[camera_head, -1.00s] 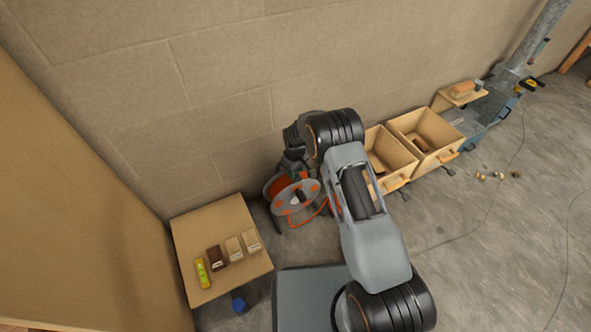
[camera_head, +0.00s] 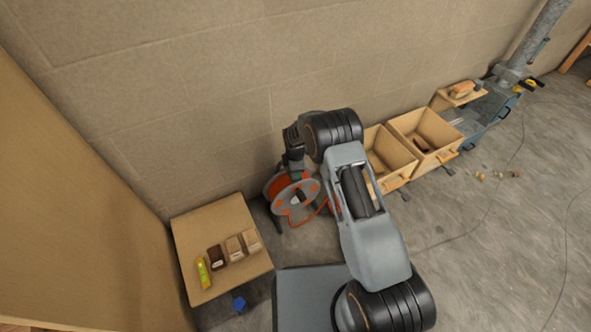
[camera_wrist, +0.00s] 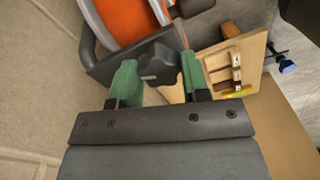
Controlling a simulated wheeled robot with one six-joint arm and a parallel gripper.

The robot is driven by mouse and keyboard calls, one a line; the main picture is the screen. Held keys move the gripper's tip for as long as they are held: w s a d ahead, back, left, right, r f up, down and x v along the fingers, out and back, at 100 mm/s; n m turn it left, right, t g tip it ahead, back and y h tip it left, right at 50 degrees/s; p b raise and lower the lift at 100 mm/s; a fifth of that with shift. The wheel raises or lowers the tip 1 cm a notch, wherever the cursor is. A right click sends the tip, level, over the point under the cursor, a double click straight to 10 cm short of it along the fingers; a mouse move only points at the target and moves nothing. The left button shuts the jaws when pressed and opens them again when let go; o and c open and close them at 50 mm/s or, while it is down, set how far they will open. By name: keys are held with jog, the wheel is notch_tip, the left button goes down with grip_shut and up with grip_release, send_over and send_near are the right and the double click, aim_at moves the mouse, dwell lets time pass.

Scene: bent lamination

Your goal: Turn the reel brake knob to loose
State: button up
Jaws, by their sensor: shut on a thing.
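The cable reel (camera_head: 282,208), orange with grey side discs, stands on the floor by the wall. Its orange drum (camera_wrist: 125,18) fills the top of the wrist view, in a dark frame. The dark, lobed brake knob (camera_wrist: 158,62) is on that frame, and its setting cannot be read. My gripper (camera_wrist: 158,74) has its green fingers on either side of the knob and is shut on it. In the head view my gripper points down at the top of the reel, and the knob is hidden there.
A low wooden table (camera_head: 190,232) with several small blocks and a yellow-green item stands left of the reel. A blue knob-like object (camera_head: 239,305) is at its front edge. Open wooden bins (camera_head: 447,137) stand to the right. The wall is close behind the reel.

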jog(key=n, duration=0.3)
jog(key=shift+n, duration=0.3)
jog(key=shift+w+n, duration=0.1)
jog(key=shift+n, duration=1.8)
jog(key=o, duration=0.9)
notch_tip(320, 180, up, 14)
jog(key=p, duration=0.4)
jog(key=shift+f+p, duration=0.1)
jog(key=shift+p, duration=0.2)
